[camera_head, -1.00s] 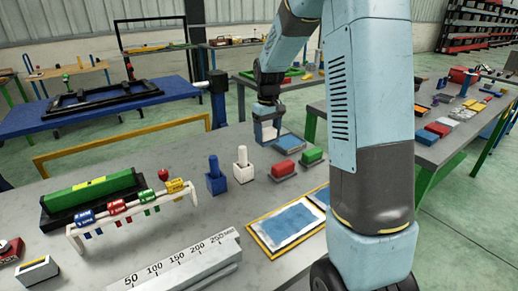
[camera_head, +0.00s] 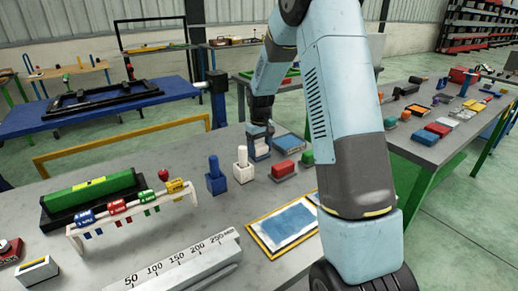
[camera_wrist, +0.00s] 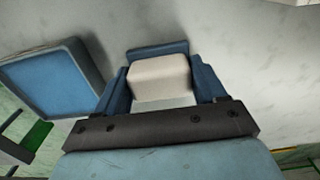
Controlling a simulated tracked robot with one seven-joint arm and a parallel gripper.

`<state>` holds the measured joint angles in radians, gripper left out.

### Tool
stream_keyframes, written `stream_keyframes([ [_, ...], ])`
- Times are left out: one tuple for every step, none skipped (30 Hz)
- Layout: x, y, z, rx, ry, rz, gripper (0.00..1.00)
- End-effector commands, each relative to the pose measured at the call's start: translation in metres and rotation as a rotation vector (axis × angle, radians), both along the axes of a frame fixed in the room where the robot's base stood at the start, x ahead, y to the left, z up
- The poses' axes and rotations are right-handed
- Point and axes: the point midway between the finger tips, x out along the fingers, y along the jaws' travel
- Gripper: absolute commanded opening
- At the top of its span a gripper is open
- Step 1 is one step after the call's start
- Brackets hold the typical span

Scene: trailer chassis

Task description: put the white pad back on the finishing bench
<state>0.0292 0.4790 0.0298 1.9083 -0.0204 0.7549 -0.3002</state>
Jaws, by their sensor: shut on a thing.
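The white pad (camera_wrist: 160,78) sits between the two blue fingers of my gripper (camera_wrist: 163,88) in the wrist view. The fingers are shut on its sides. A blue edge (camera_wrist: 157,48) shows just beyond the pad; I cannot tell what it belongs to. In the head view my gripper (camera_head: 259,150) is low over the grey finishing bench (camera_head: 190,155), just right of the white block with a peg (camera_head: 241,168). The pad is mostly hidden there by the fingers. I cannot tell whether its underside touches the bench.
A blue-topped tray (camera_head: 289,143) lies close to the right of my gripper; it also shows in the wrist view (camera_wrist: 55,80). A red pad (camera_head: 284,170) and a green pad (camera_head: 307,157) are nearby. A blue block with a peg (camera_head: 215,180) stands left. Bench top behind the blocks is clear.

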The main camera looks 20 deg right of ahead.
Motion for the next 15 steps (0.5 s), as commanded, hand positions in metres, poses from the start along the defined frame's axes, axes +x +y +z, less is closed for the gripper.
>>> stream_keyframes([
  [0.0002,0.0,0.0005,0.0,-0.001,0.0,0.37],
  [0.0001,0.0,0.0005,0.0,-0.001,0.0,0.37],
  [0.0001,0.0,0.0005,0.0,0.0,0.0,0.37],
  [0.0001,0.0,0.0003,0.0,0.0,0.0,0.37],
  [0.0001,0.0001,-0.0002,0.0,0.0,0.0,0.37],
  [0.0001,0.0001,-0.0011,0.0,0.0,0.0,0.37],
  [0.0001,0.0001,-0.0012,0.0,0.0,0.0,0.72],
  [0.0001,0.0001,-0.0011,0.0,0.0,0.0,0.75],
  [0.0,0.0002,-0.001,0.0,0.0,0.0,0.79],
  [0.0,0.0002,-0.001,0.0,0.0,0.0,0.82],
  [0.0,0.0002,-0.001,0.0,0.0,0.0,0.85],
  [0.0,0.0003,-0.001,0.0,0.0,0.0,0.88],
  [0.0,0.0003,-0.001,0.0,0.0,0.0,0.91],
  [0.0,0.0003,-0.001,0.0,0.0,0.0,0.94],
  [0.0,0.0004,-0.001,0.0,0.0,0.0,0.96],
])
